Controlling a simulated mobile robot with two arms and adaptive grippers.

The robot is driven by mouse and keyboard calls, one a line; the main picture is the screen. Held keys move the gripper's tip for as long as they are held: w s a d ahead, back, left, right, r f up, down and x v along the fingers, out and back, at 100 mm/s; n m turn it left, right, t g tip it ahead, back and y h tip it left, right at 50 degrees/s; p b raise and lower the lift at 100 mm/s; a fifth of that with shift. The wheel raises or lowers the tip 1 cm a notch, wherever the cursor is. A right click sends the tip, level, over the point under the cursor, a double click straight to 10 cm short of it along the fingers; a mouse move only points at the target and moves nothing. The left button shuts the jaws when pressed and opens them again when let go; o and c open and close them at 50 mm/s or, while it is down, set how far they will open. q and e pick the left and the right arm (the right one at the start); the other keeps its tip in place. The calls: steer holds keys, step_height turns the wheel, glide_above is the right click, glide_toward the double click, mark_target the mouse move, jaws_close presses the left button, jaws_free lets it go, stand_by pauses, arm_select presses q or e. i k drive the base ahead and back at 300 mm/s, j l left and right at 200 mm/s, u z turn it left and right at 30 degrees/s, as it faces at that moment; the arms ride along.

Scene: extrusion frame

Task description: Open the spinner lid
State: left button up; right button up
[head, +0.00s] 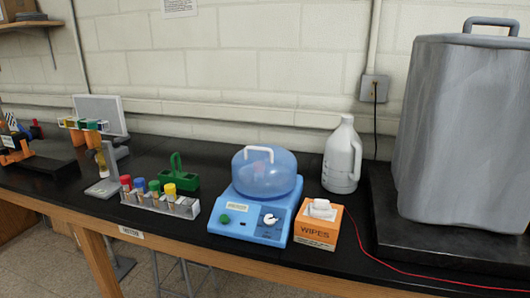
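The spinner (250,213) is a light blue machine on the black bench, near the middle of the head view. Its lid (267,178) is a translucent blue dome that sits down over the top of the base. A white handle (258,151) arches over the upper part of the lid. The front panel has a green knob (225,219) and a white dial (270,219). Neither of my grippers is in view.
An orange wipes box (316,232) stands close at the spinner's right, with a white jug (342,158) behind it. A tube rack (160,203) with coloured caps and a green carrier (179,181) are at left. A large grey covered object (468,130) fills the right. A red cable (400,277) crosses the bench.

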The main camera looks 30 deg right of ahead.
mark_target(256, 157)
steer(key=i+j, duration=0.15)
steer(key=i, duration=0.4)
steer(key=i+z, duration=0.2)
steer(key=z, duration=0.2)
steer(key=i+j+z, duration=0.15)
steer(key=z, duration=0.25)
steer(key=i+j+z, duration=0.15)
steer(key=z, duration=0.7)
